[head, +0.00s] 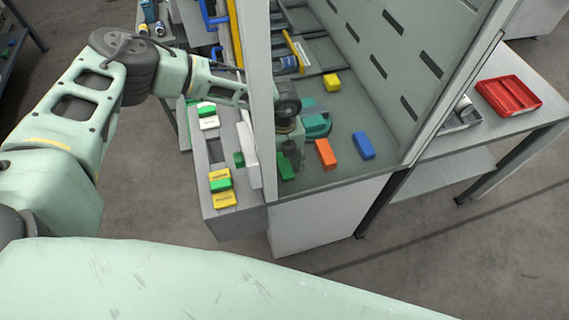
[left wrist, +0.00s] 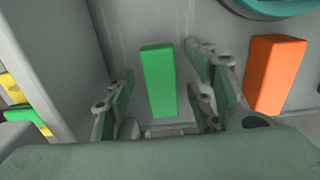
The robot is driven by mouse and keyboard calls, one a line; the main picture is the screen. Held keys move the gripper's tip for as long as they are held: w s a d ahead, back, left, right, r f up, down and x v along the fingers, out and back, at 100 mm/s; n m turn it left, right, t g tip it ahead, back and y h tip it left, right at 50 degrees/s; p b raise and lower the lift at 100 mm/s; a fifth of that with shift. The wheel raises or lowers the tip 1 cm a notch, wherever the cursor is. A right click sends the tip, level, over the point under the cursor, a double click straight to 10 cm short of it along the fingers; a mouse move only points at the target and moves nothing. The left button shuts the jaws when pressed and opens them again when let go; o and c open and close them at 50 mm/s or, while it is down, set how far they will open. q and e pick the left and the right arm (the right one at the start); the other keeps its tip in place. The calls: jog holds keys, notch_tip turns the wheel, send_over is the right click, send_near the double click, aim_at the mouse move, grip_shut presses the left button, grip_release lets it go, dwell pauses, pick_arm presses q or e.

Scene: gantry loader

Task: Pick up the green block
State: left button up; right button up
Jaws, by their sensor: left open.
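The green block (head: 287,173) lies on the grey floor of the machine bay, at its front left. In the left wrist view the green block (left wrist: 158,82) sits between the two spread fingers, with a gap on each side. My left gripper (head: 293,150) reaches into the bay past the frame post and is partly hidden in the head view. In the wrist view the left gripper (left wrist: 162,70) is open and empty. How high its fingertips are above the block is hard to tell. My right gripper is not in view.
An orange block (head: 326,153), a blue block (head: 363,145) and a yellow block (head: 332,82) lie in the bay. A teal round part (head: 316,125) stands behind. The frame post (head: 258,90) is close to my left arm. A red tray (head: 508,96) is on the right table.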

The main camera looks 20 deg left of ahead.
pick_arm(q)
grip_shut()
dwell(0.4)
jog(key=shift+r, duration=0.15)
